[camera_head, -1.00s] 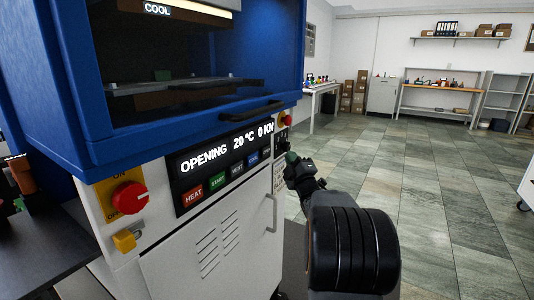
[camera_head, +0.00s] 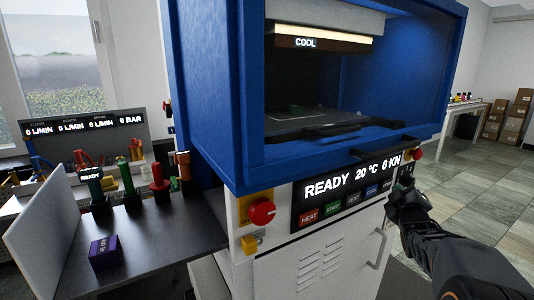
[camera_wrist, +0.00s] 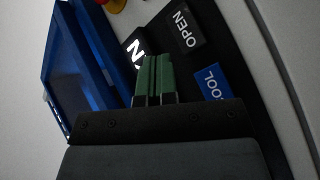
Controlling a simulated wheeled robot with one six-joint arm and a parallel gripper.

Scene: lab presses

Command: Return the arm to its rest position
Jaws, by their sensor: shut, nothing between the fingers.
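My gripper (camera_head: 402,178) is at the right end of the press's front panel, close to its buttons. In the wrist view its two green fingers (camera_wrist: 155,62) are together with nothing held. They point toward the panel by the OPEN button (camera_wrist: 181,29), with the blue COOL button (camera_wrist: 212,83) to their right. I cannot tell whether the fingertips touch the panel. My arm reaches in from the lower right of the head view. The blue and white press (camera_head: 220,120) has its display (camera_head: 341,186) reading READY, 20 °C, 0 KN.
A dark side table (camera_head: 150,250) left of the press holds a purple block (camera_head: 105,253) and several coloured-handled items. A red knob (camera_head: 262,211) and a press handle (camera_head: 378,250) stick out in front. Tiled floor (camera_head: 480,190) is open at the right.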

